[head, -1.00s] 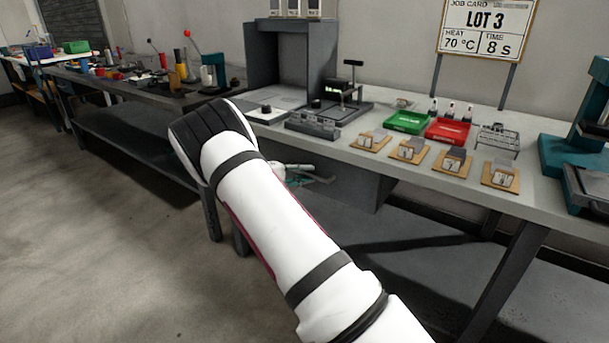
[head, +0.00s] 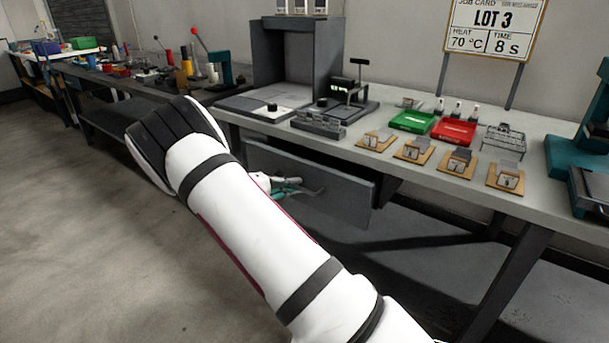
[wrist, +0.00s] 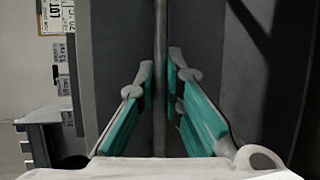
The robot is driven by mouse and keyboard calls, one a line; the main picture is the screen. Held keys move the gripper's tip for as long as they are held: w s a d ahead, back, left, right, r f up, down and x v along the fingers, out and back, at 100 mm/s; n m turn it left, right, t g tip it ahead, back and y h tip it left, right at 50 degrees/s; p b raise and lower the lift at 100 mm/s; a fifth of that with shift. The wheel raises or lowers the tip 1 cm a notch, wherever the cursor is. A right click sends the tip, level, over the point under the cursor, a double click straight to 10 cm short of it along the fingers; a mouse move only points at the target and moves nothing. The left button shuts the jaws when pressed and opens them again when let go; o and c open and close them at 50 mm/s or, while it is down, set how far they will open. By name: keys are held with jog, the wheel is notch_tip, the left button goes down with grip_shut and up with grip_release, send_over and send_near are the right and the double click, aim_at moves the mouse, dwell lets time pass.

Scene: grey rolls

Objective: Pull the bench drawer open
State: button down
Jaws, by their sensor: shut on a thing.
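The bench drawer (head: 345,190) is a dark grey box under the light grey bench top. Its front panel stands out from under the bench edge, with a dark gap behind it at the right. My gripper (head: 306,190) is at the drawer front, partly hidden behind my white arm. In the wrist view my gripper (wrist: 161,78) has its teal fingers on either side of a thin grey bar, the drawer handle (wrist: 160,35), and is shut on it. The handle is too small to make out in the head view. The drawer's inside is hidden.
The bench top (head: 420,185) carries a green tray (head: 412,121), a red tray (head: 453,131), several tan boards and a wire rack (head: 503,140). A bench leg (head: 505,280) stands at the right. The floor (head: 90,240) at the left is clear.

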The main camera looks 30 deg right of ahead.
jog(key=s+a+p, duration=0.1)
jog(key=s+a, duration=0.3)
jog(key=a, duration=0.6)
jog(key=s+a+p, duration=0.1)
jog(key=s+a, duration=0.2)
jog(key=a, duration=0.8)
jog(key=shift+s, duration=0.35)
jog(key=shift+a, duration=0.15)
jog(key=c, duration=2)
grip_release()
jog(key=shift+o, duration=0.2)
jog(key=a+r, duration=0.2)
jog(key=a, duration=0.9)
jog(key=shift+w+a, duration=0.3)
jog(key=shift+a, duration=0.1)
jog(key=shift+r, duration=0.1)
jog(key=shift+d+r, duration=0.1)
